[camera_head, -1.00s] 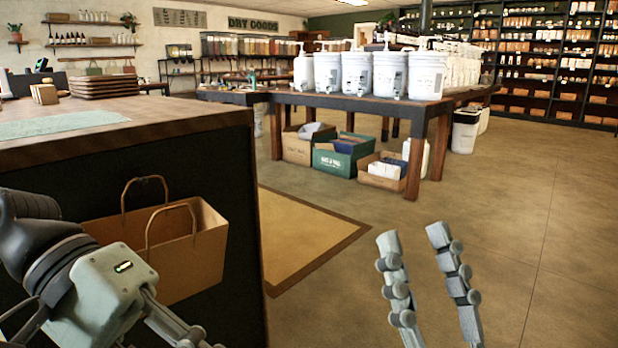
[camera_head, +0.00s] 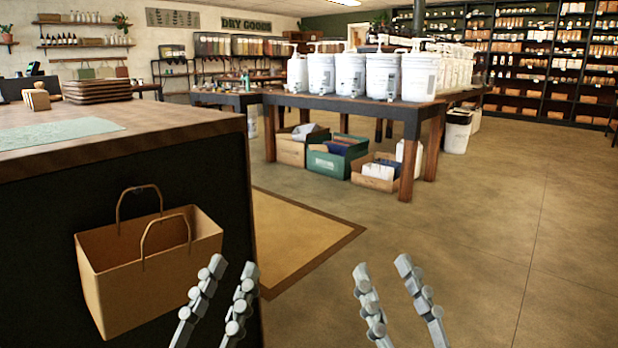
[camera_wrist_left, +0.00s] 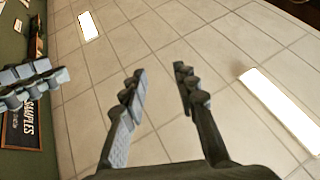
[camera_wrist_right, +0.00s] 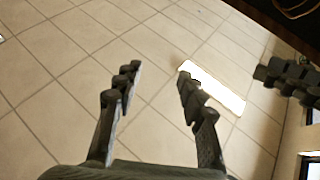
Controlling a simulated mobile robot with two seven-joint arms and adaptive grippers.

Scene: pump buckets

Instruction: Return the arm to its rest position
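My left gripper (camera_head: 233,266) is raised at the bottom of the head view, right of a brown paper bag. Its fingers are apart with nothing between them; the left wrist view also shows this gap (camera_wrist_left: 159,72). My right gripper (camera_head: 383,268) is beside it to the right, fingers also apart and empty, as in the right wrist view (camera_wrist_right: 160,66). The two grippers are apart from each other.
The brown paper bag (camera_head: 150,262) is upright before the dark counter (camera_head: 190,180); its support is unclear. A wooden table (camera_head: 415,118) with white pump buckets (camera_head: 350,76) stands farther back, boxes (camera_head: 337,157) beneath. The floor (camera_head: 480,220) at right is open.

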